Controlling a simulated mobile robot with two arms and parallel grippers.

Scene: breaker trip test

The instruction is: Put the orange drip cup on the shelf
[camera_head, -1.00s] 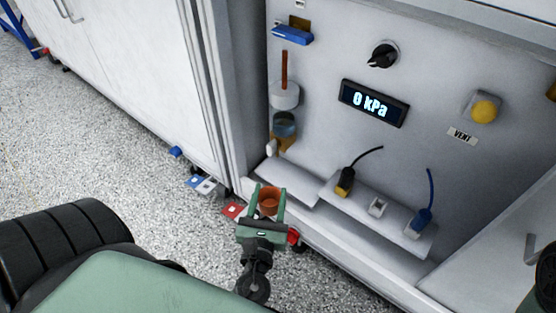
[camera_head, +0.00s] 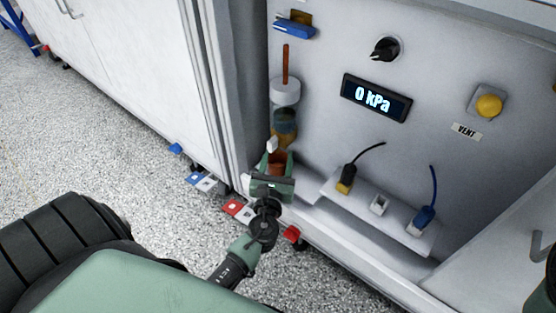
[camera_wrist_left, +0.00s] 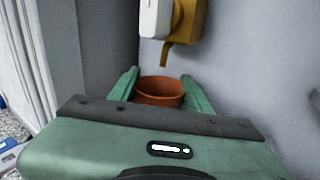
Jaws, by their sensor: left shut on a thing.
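The orange drip cup (camera_head: 278,163) is upright between the green fingers of my left gripper (camera_head: 275,161), which is shut on it. In the left wrist view the cup (camera_wrist_left: 160,91) shows its open top, with a green finger on each side. The gripper is at the left end of the small shelf (camera_head: 304,186), under the brass and white tap (camera_head: 273,143). The tap also shows in the wrist view (camera_wrist_left: 183,20), above and beyond the cup. I cannot tell whether the cup touches the shelf.
A second shelf (camera_head: 395,228) to the right holds a yellow-black plug (camera_head: 346,180), a white socket and a blue plug (camera_head: 421,220). A cabinet side wall (camera_head: 234,90) stands close on the left. A display (camera_head: 376,98) reads 0 kPa.

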